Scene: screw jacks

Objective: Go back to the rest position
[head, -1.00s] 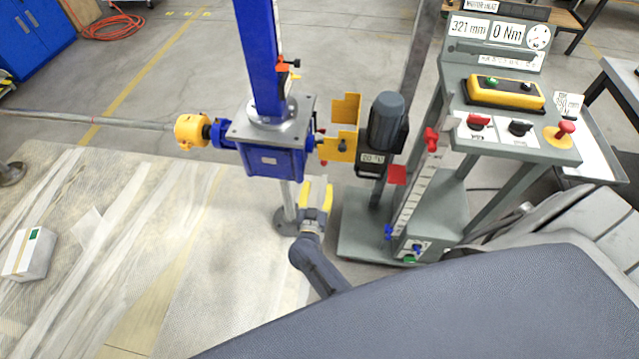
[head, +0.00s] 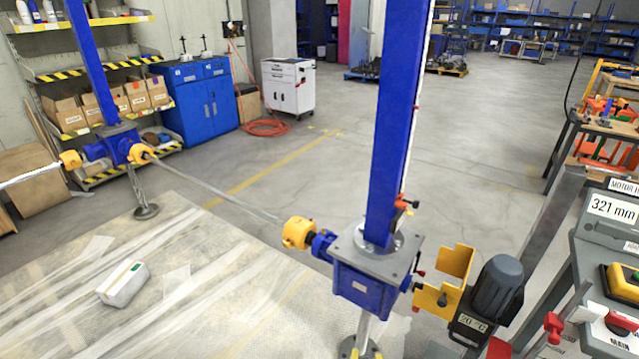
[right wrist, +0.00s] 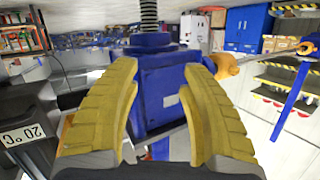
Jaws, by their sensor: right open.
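My right gripper (right wrist: 159,72) is open and empty in the right wrist view, its two yellow fingers spread apart. Beyond and between the fingers is the blue gearbox of the near screw jack (right wrist: 160,95); I cannot tell the exact gap. In the head view this near jack (head: 368,285) stands right of centre, with its tall blue tube upright. A bit of yellow at the bottom edge below it seems to be my right gripper's fingers. My left gripper is not in view.
A yellow coupling (head: 298,233) joins the near jack to a shaft running to the far jack (head: 110,148). A motor (head: 497,290) marked 20 °C and a control console (head: 610,245) stand at right. A white box (head: 123,284) lies on the floor at left. Open floor lies behind.

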